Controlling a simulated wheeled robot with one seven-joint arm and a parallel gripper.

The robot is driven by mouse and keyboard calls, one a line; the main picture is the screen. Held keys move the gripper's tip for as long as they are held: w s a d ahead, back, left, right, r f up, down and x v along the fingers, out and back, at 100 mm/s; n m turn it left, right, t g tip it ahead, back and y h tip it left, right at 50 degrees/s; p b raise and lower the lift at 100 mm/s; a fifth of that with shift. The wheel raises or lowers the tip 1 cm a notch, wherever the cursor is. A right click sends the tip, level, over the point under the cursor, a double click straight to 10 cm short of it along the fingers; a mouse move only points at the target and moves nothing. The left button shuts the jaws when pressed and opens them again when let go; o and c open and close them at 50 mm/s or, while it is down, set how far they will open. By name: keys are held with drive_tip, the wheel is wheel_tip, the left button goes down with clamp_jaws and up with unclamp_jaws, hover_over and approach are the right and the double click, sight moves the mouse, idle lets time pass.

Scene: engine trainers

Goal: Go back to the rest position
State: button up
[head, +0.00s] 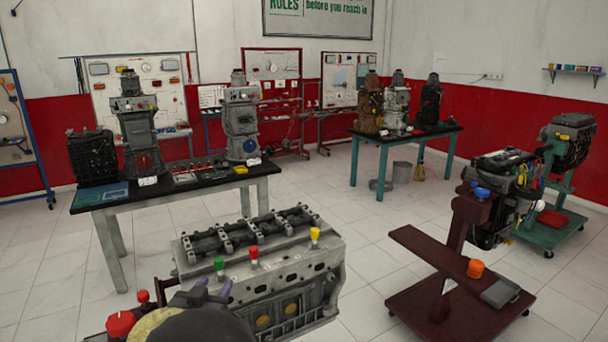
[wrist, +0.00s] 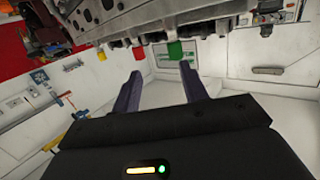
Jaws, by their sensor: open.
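My gripper (head: 214,286) shows at the bottom of the head view, in front of the near left end of a grey engine block (head: 300,262). In the wrist view my gripper (wrist: 161,82) has its two dark purple fingers spread apart with nothing between them. The block's edge runs along the top of the wrist view, with a green cap (wrist: 175,50) and a red cap (wrist: 138,53) near the fingertips; I cannot tell how wide the gap is. My dark wrist hides part of the block's lower left in the head view.
Green (head: 219,263), red (head: 254,252) and yellow (head: 315,234) caps stand on the block. A maroon engine stand (head: 455,300) is close on the right. A black-topped table (head: 180,183) with engines stands behind left, another (head: 405,133) farther back. Tiled floor is clear between.

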drive_tip(key=w+d+f+n+g+y, duration=0.1)
drive_tip(key=d+f+g, duration=0.15)
drive_tip(key=d, duration=0.65)
drive_tip(key=d+f+g+y, duration=0.15)
drive_tip(key=d+g, duration=0.25)
drive_tip(key=d, duration=0.6)
drive_tip(key=s+d+f+g, duration=0.2)
drive_tip(key=s+d+g, duration=0.1)
drive_tip(key=s+d, duration=0.6)
drive_tip(key=s+d+f+g+h, duration=0.1)
drive_tip(key=s+d+g, duration=0.3)
drive_tip(key=s+d, duration=0.5)
drive_tip(key=shift+s+d+f, duration=0.2)
drive_tip(key=shift+s+f, duration=0.35)
drive_tip(key=shift+s, duration=0.55)
